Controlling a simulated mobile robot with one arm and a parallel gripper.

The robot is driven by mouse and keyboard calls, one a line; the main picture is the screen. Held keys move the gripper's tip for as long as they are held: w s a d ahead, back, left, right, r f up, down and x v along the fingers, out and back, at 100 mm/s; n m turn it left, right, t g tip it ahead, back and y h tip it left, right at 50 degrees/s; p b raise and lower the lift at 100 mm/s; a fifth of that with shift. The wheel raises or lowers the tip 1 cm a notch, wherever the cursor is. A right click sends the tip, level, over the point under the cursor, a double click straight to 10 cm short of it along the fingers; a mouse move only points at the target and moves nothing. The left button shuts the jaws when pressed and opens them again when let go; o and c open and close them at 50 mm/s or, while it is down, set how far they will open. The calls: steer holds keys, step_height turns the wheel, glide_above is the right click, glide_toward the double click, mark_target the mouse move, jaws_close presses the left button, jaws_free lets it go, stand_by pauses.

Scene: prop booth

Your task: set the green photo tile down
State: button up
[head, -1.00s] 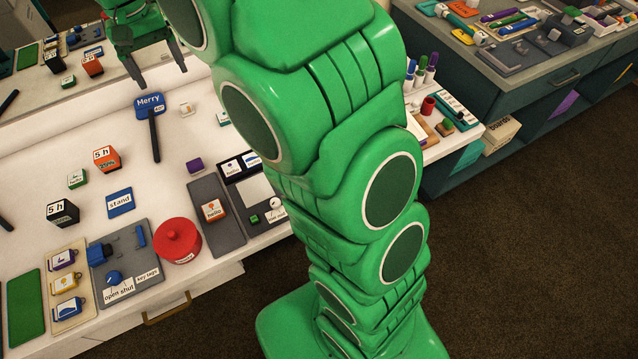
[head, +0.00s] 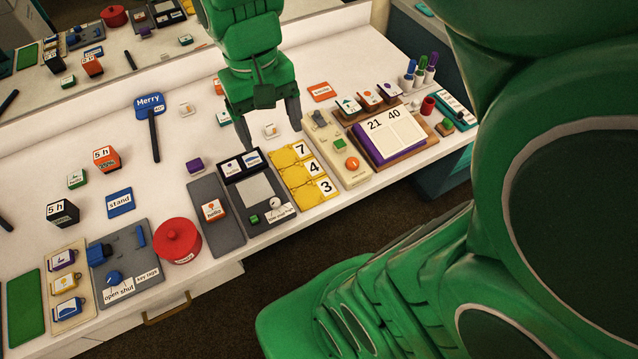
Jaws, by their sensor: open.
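My gripper (head: 271,138) hangs over the white table with its two dark fingers spread and nothing held between them. A small green block (head: 254,218) lies in the black-and-grey tray (head: 262,232), below the gripper in the picture. A small tile with a green picture (head: 348,104) stands on the wooden rack to the right. A green block with a white label (head: 76,178) sits at the left. I cannot tell which of these is the green photo tile.
A yellow board (head: 303,172) with number cards, a beige panel (head: 337,150) with an orange knob and an open calendar book (head: 390,135) stand to the right. A red pot (head: 177,240) and a dark pad (head: 216,228) are to the left.

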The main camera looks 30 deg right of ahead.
steer(key=s+d+f, duration=0.2)
steer(key=s+f, duration=0.1)
steer(key=s, duration=0.9)
steer(key=shift+d+f, duration=0.15)
steer(key=shift+f, duration=0.1)
steer(key=o, duration=0.4)
steer(key=shift+w+r, duration=0.1)
steer(key=shift+w, duration=0.2)
steer(key=w+d+r+m+t, duration=0.15)
steer(key=w+m, duration=0.45)
steer(key=w, duration=0.7)
steer(key=w+d+r+m, duration=0.2)
steer(key=w+m, duration=0.4)
steer(key=w, duration=0.8)
steer(key=w+d+r+m, duration=0.2)
steer(key=w+m, duration=0.4)
steer(key=w, duration=0.7)
steer(key=f, duration=0.9)
steer(key=shift+s+d+f, duration=0.15)
steer(key=shift+d+f, duration=0.05)
steer(key=shift+r, duration=0.15)
